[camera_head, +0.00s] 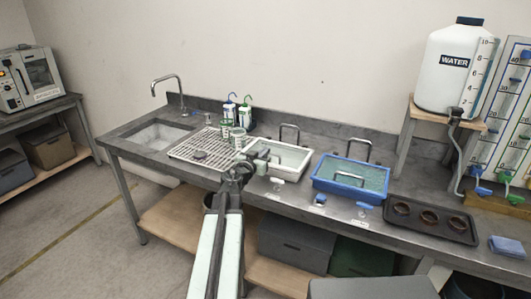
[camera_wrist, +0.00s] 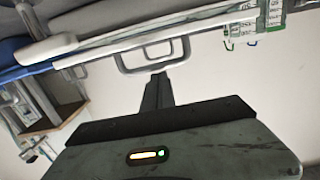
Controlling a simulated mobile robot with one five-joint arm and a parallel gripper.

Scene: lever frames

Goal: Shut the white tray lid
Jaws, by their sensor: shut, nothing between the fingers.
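The white tray (camera_head: 298,177) stands on the grey counter, right of the drying rack. A greenish surface shows inside its rim, and a thin upright loop (camera_head: 290,128) rises at its back edge. I cannot tell clearly how far its lid is raised. My gripper (camera_head: 262,154) is at the tray's left side, partly covering it. In the wrist view, which appears upside down, the shut, empty fingers (camera_wrist: 157,90) point toward a pale loop handle (camera_wrist: 152,57) below a long white edge. Contact cannot be made out.
A blue tray (camera_head: 350,194) with a similar loop stands just right. A dark tray with round cups (camera_head: 430,222) is farther right. A wire rack (camera_head: 201,151), several bottles (camera_head: 237,111) and a sink (camera_head: 157,134) lie left. Small clips sit along the counter front.

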